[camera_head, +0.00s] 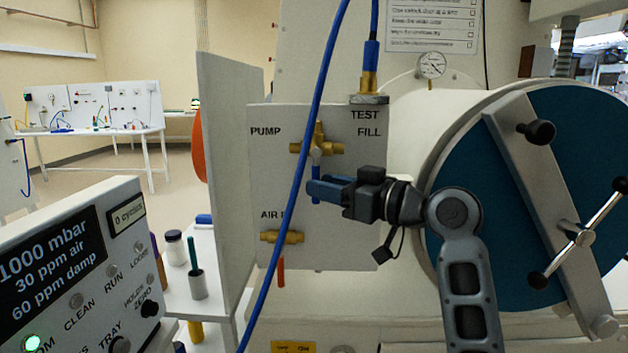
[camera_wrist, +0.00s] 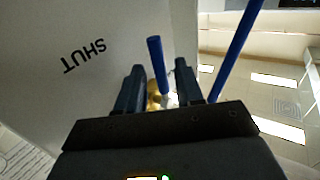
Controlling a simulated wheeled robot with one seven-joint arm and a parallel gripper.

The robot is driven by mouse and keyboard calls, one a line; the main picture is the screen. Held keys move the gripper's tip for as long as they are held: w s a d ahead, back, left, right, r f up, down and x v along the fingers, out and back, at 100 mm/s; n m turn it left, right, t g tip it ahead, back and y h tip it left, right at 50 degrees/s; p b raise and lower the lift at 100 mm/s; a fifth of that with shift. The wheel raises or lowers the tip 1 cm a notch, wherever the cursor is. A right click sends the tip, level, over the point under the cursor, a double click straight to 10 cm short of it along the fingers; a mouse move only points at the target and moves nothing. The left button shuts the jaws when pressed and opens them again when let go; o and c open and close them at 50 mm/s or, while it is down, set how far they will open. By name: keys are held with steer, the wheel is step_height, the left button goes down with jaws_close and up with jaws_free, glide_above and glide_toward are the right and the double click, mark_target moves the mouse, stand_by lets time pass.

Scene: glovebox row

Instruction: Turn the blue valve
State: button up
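The blue valve has a brass body (camera_head: 318,146) on the panel between the PUMP and TEST labels. Its blue lever (camera_head: 316,196) hangs straight down in the head view, partly hidden by my gripper (camera_head: 315,188). My gripper reaches in from the right, its fingers at the lever. In the wrist view the blue lever (camera_wrist: 156,62) stands between the two fingers of my open gripper (camera_wrist: 160,72), with a gap visible on both sides. The brass body (camera_wrist: 154,92) shows behind it. Contact with the lever is not visible.
A blue hose (camera_head: 293,190) runs down in front of the panel, left of the gripper. A second brass valve (camera_head: 281,237) with a red-orange lever (camera_head: 281,271) sits lower. A round blue door (camera_head: 575,130) with a bar handle is at right. A display box (camera_head: 75,260) is at left.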

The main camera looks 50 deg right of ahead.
steer(key=shift+w, duration=1.4)
steer(key=shift+c, duration=0.3)
jaws_close()
